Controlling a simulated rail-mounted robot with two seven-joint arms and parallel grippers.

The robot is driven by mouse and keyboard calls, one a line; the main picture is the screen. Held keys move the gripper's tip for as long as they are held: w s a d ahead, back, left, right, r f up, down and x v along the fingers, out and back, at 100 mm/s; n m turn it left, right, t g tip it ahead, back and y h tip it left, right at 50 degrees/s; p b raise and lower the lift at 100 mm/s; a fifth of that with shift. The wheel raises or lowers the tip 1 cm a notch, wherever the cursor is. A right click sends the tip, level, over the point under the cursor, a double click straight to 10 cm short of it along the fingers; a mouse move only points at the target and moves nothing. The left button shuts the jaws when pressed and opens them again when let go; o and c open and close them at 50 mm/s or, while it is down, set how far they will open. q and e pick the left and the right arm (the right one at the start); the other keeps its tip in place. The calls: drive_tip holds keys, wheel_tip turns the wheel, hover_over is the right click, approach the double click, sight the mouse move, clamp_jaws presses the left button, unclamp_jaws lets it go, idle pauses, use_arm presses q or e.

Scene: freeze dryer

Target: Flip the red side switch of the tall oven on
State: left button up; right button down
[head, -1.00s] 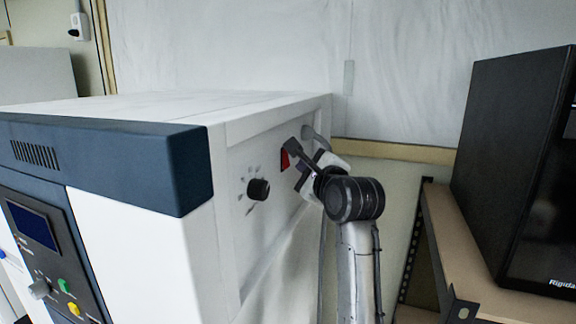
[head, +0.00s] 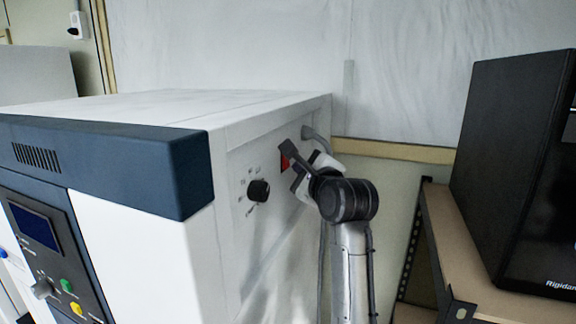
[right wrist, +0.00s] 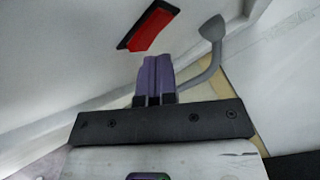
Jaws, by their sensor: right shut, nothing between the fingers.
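The tall oven (head: 140,245) is a white cabinet with a dark blue top band, filling the left of the head view. Its red side switch (head: 285,162) is on the white side panel, partly hidden by my right gripper. In the right wrist view the red switch (right wrist: 150,32) sits in a black frame just beyond the fingertips. My right gripper (head: 291,168) is at the switch; its purple fingers (right wrist: 157,62) are shut together and empty. A small gap seems to show between fingertips and switch; contact is not clear. My left gripper is not in view.
A black knob (head: 259,190) is on the same side panel, nearer the front. A grey cable (head: 318,138) leaves the panel behind the switch. A shelf (head: 455,235) with a black machine (head: 510,165) stands to the right of my right arm.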

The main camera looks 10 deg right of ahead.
drive_tip(key=shift+w+a, duration=0.2)
idle(0.6)
drive_tip(key=shift+s+d+p, duration=0.15)
drive_tip(key=shift+p, duration=0.2)
drive_tip(key=shift+s+d, duration=0.3)
drive_tip(key=shift+d, duration=0.1)
drive_tip(key=s+d, duration=0.2)
drive_tip(key=s+d+p, duration=0.1)
drive_tip(key=d, duration=0.1)
drive_tip(key=shift+r, duration=0.35)
idle(0.4)
